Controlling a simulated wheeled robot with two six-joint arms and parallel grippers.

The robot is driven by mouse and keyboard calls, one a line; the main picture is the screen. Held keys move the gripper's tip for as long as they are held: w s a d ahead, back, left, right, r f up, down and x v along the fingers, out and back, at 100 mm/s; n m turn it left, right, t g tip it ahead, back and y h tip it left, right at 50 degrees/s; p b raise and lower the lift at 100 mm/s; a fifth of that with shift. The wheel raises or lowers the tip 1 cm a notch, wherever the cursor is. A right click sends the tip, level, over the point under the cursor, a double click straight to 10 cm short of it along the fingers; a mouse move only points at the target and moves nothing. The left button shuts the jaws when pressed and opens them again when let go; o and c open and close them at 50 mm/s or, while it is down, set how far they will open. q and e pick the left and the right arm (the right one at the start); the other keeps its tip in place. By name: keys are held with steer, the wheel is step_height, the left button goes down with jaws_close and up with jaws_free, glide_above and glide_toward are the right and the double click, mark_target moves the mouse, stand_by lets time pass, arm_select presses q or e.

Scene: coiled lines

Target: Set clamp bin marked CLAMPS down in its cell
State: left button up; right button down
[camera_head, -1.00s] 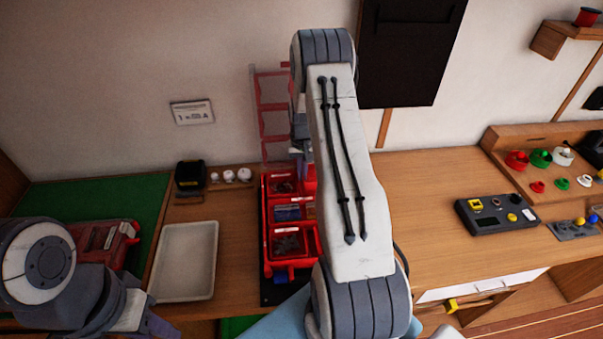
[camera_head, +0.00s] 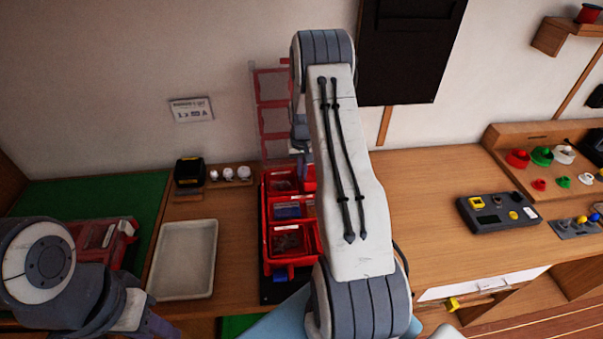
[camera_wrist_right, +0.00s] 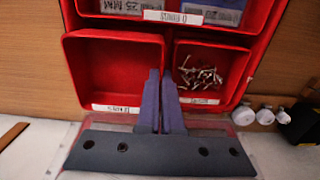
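The red organiser case (camera_head: 264,240) stands open on the bench, left of my right arm in the head view. In the right wrist view, an empty-looking red bin (camera_wrist_right: 112,70) sits at the lower left of the case, its label too blurred to read; I take it for the clamp bin. My right gripper (camera_wrist_right: 161,75) has its fingers close together on that bin's side wall, beside a bin of small metal parts (camera_wrist_right: 203,75). The arm hides this gripper in the head view. I cannot tell whether the bin is fully seated. My left gripper is at the lower left; its fingertips are not visible.
The case's clear lid (camera_head: 274,105) stands up behind it. A white tray (camera_head: 185,262) lies left of the case. Another red case (camera_head: 100,237) sits on the green mat (camera_head: 105,195). White spools (camera_head: 229,173) stand behind the tray.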

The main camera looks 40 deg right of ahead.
steer(key=shift+f+b, duration=1.05)
steer(key=shift+f, duration=0.55)
steer(key=c, duration=1)
jaws_free()
step_height(320, 180, up, 10)
steer(key=b, duration=0.2)
steer(key=shift+w+b, duration=0.1)
steer(key=shift+b, duration=0.3)
steer(key=shift+r, duration=0.3)
